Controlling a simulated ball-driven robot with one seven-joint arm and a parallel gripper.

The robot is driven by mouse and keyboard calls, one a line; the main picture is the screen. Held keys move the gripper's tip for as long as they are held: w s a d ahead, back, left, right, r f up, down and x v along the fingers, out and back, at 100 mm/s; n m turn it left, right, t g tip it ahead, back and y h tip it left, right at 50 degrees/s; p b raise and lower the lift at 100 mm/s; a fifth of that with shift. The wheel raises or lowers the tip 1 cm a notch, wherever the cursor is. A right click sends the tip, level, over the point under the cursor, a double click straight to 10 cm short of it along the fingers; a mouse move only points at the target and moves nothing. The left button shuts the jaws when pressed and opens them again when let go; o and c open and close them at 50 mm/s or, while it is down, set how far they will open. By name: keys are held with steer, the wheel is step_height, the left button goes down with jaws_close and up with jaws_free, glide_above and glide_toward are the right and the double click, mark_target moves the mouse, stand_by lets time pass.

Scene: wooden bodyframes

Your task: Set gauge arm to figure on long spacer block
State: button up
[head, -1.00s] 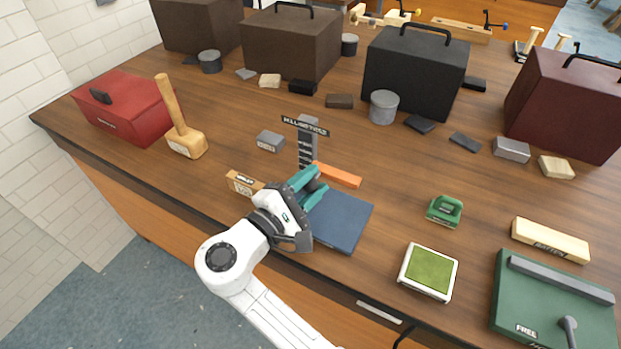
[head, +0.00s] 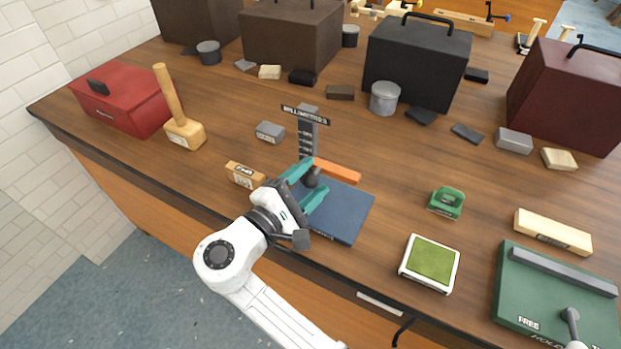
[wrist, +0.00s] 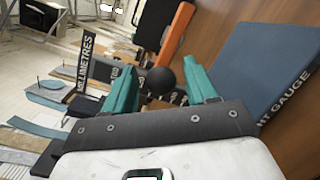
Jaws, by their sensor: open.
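The gauge has a blue base plate (head: 350,215) lettered "...T GAUGE" in the wrist view (wrist: 265,60). A grey post (head: 306,140) carries a dark "MILLIMETRES" sign (head: 305,115). An orange arm (head: 336,170) sticks out low by the post; it also shows in the wrist view (wrist: 178,38). A black ball knob (wrist: 160,80) sits by the post. My gripper (head: 305,187) is open, its teal fingers on either side of the knob, with visible gaps. A labelled wooden block (head: 245,174), possibly the long spacer block, lies left of the gauge; its figure is unreadable.
A labelled grey block (head: 270,132) lies behind the wooden one. A mallet (head: 184,130) and red box (head: 125,98) stand at left. A green stapler-like tool (head: 446,203) and green pad (head: 430,263) lie to the right. Bench between gauge and stapler is clear.

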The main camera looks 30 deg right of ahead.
steer(key=b+v, duration=0.2)
steer(key=v, duration=0.8)
steer(key=shift+a, duration=0.15)
steer(key=w+d+n+t+y+p, duration=0.1)
steer(key=w+d+t, duration=0.1)
steer(key=d, duration=0.1)
steer(key=w+d+n+t+y+p, duration=0.1)
steer(key=w+d+n, duration=0.1)
steer(key=d, duration=0.2)
steer(key=w+d+n+t+y+p, duration=0.1)
steer(key=d+t+y+p, duration=0.1)
steer(key=d, duration=0.2)
steer(key=shift+w+d+t, duration=0.15)
steer(key=shift+w+t, duration=0.15)
steer(key=shift+w, duration=0.1)
steer(key=shift+n, duration=0.3)
jaws_close()
steer(key=shift+r, duration=0.1)
